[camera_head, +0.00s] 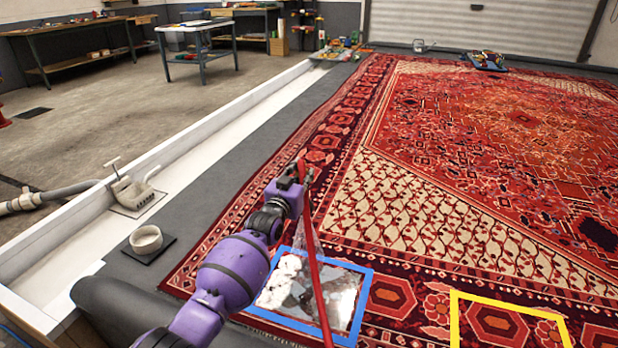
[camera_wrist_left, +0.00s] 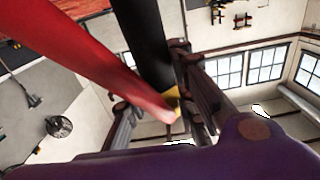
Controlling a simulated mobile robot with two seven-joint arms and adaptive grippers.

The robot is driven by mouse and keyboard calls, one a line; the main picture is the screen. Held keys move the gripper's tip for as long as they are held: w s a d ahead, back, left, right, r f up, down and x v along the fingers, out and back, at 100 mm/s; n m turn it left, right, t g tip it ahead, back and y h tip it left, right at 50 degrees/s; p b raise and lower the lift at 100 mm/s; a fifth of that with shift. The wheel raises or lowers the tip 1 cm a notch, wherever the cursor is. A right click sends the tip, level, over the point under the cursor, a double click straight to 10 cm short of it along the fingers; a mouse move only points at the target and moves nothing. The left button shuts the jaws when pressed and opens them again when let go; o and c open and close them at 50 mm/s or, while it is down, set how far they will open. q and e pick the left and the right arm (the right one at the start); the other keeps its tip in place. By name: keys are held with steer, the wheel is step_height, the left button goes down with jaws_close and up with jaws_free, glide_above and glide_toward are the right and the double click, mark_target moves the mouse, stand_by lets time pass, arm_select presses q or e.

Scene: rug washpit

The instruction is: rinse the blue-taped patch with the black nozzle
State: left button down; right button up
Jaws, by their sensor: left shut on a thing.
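The blue-taped patch, framed by blue tape (camera_head: 361,300), lies on the near left part of the red rug (camera_head: 420,165). White foam (camera_head: 287,282) covers its left part; the rest looks greyish white with dark red blotches. My left gripper (camera_head: 304,174) is above and beyond the patch, shut on the black nozzle (camera_wrist_left: 153,48), which shows best in the left wrist view. A yellow piece (camera_wrist_left: 174,99) and the red hose (camera_wrist_left: 95,62) show beside it. The hose (camera_head: 316,285) hangs across the patch. A faint, see-through spray (camera_head: 312,240) shows between gripper and patch. My right gripper is out of view.
A yellow tape frame (camera_head: 510,304) lies right of the patch. A white gutter (camera_head: 205,138) runs along the left, with a beige fitting (camera_head: 133,190) in it. A white bowl (camera_head: 146,239) stands on a dark mat left of my arm. Tables stand far back left.

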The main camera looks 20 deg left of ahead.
arm_select(q)
steer(key=shift+s+a+r+p, duration=0.1)
steer(key=shift+s+r+p, duration=0.05)
steer(key=shift+s+p, duration=0.25)
steer(key=shift+s+a+r+p, duration=0.1)
steer(key=shift+s+r+p, duration=0.05)
steer(key=shift+s+p, duration=1.45)
steer(key=shift+s, duration=0.25)
steer(key=shift+s+p, duration=0.45)
steer(key=shift+s, duration=0.15)
steer(key=s+p, duration=1.1)
steer(key=s, duration=0.7)
steer(key=shift+s+a+f+p, duration=0.15)
steer(key=shift+a+f+p, duration=0.05)
steer(key=shift+a+p, duration=0.2)
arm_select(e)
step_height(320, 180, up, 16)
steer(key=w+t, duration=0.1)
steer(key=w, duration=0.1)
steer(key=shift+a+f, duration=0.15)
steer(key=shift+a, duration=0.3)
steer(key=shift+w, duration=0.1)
